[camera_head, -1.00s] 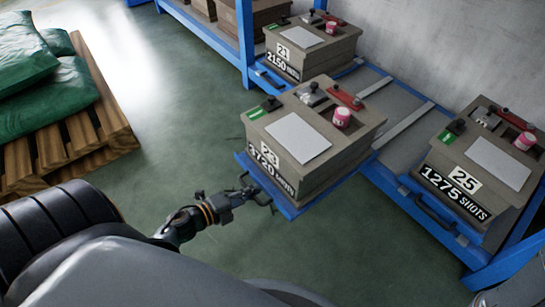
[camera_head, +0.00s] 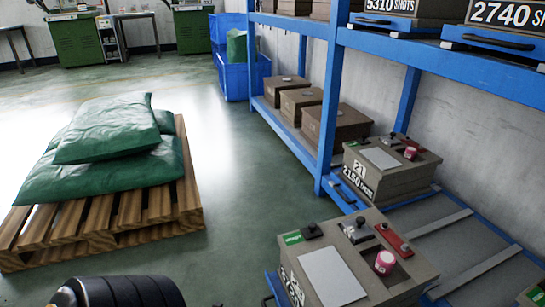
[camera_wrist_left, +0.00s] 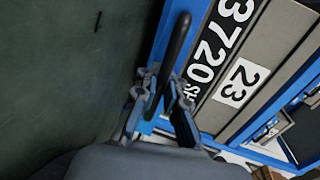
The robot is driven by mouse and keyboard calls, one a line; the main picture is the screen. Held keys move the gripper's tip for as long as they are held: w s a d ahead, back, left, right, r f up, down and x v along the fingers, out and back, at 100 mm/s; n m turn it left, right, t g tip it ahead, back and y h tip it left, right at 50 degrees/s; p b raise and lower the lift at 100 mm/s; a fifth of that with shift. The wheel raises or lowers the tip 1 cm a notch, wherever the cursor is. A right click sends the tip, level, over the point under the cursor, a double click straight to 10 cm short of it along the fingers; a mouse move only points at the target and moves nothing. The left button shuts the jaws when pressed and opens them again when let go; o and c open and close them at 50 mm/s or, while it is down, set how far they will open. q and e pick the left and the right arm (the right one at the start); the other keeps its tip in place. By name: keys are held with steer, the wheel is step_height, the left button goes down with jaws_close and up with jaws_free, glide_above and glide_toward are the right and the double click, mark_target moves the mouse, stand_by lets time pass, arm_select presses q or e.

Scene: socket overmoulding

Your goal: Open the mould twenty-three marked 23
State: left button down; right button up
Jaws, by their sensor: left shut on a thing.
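Mould 23 (camera_head: 400,285) is a grey-brown block at the bottom right of the head view, partly cut off. On its top are a white plate (camera_head: 332,277), a pink pot (camera_head: 385,262), a red bar (camera_head: 393,239), black knobs and a green tag. No gap shows in the visible part of the block. In the left wrist view its "23" label (camera_wrist_left: 241,83) and "3720" plate show. It sits on a blue tray (camera_wrist_left: 157,50) with a black handle (camera_wrist_left: 174,55). My left gripper (camera_wrist_left: 160,97) is shut on this handle. My right gripper is not in view.
Mould 21 (camera_head: 360,174) stands behind on the lower level of the blue rack (camera_head: 329,110). Other moulds sit on the upper shelf (camera_head: 450,62). A wooden pallet (camera_head: 130,212) with green sacks (camera_head: 100,165) is at left. Floor (camera_head: 235,190) between is clear.

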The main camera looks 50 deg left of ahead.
arm_select(q)
steer(key=c, duration=1.7)
jaws_free()
steer(key=shift+r, duration=0.1)
steer(key=v, duration=1.2)
